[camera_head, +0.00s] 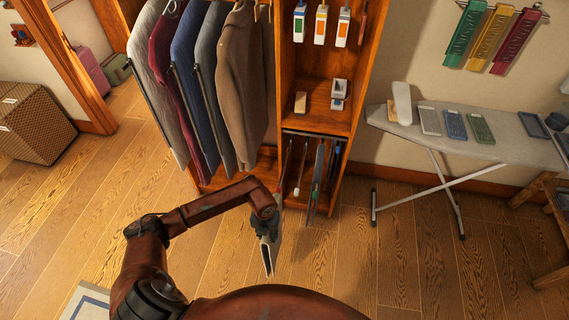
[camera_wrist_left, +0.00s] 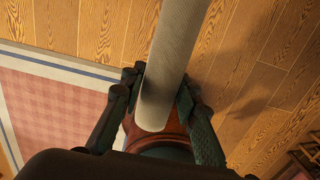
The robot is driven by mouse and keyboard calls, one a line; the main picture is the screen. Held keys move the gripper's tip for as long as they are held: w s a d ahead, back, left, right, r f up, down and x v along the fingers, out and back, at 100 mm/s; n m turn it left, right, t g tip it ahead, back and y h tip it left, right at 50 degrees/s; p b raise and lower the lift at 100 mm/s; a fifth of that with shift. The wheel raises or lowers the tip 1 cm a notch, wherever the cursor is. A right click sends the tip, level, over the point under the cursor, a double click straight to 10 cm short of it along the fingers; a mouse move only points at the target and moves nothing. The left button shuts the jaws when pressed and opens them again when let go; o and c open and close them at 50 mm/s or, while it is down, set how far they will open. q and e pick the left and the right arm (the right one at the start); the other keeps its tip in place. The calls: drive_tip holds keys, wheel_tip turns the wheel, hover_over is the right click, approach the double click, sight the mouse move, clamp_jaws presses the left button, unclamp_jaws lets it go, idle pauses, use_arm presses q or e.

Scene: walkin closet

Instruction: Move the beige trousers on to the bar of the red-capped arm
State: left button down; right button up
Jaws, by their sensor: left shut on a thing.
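My left gripper (camera_head: 266,229) is in front of the wooden closet unit, above the floor. It is shut on a pale beige, cloth-like piece, which I take to be the beige trousers (camera_head: 268,258); they hang down narrow and folded. In the left wrist view the trousers (camera_wrist_left: 176,55) run as a long pale strip between the two dark fingers of the left gripper (camera_wrist_left: 158,108). A pull-out rack (camera_head: 316,134) with several thin hanging things is in the lower compartment. I cannot make out clearly which arm has the red cap. My right gripper is out of view.
Several garments (camera_head: 198,80) hang left of the compartment. An ironing board (camera_head: 470,146) with several flat items stands to the right, its legs reaching the floor. A patterned box (camera_head: 36,122) is at far left. The wooden floor (camera_head: 345,265) before the unit is clear.

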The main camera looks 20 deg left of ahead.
use_arm(q)
drive_tip(key=shift+w+a+r+b, duration=0.1)
drive_tip(key=shift+w+a+b, duration=0.15)
drive_tip(key=shift+w, duration=0.55)
drive_tip(key=shift+w+a+f+b, duration=0.1)
drive_tip(key=shift+w+b, duration=0.3)
drive_tip(key=shift+w, duration=0.35)
drive_tip(key=shift+w+a+r+b, duration=0.1)
drive_tip(key=shift+w+a+b, duration=0.15)
drive_tip(key=shift+w, duration=0.55)
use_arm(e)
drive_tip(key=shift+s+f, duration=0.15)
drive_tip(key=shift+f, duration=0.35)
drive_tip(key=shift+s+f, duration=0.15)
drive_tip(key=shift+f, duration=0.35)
use_arm(q)
drive_tip(key=w+a+b, duration=0.1)
drive_tip(key=w+b, duration=0.2)
drive_tip(key=w, duration=0.3)
drive_tip(key=shift+w+a+b, duration=0.25)
drive_tip(key=shift+w+b, duration=0.15)
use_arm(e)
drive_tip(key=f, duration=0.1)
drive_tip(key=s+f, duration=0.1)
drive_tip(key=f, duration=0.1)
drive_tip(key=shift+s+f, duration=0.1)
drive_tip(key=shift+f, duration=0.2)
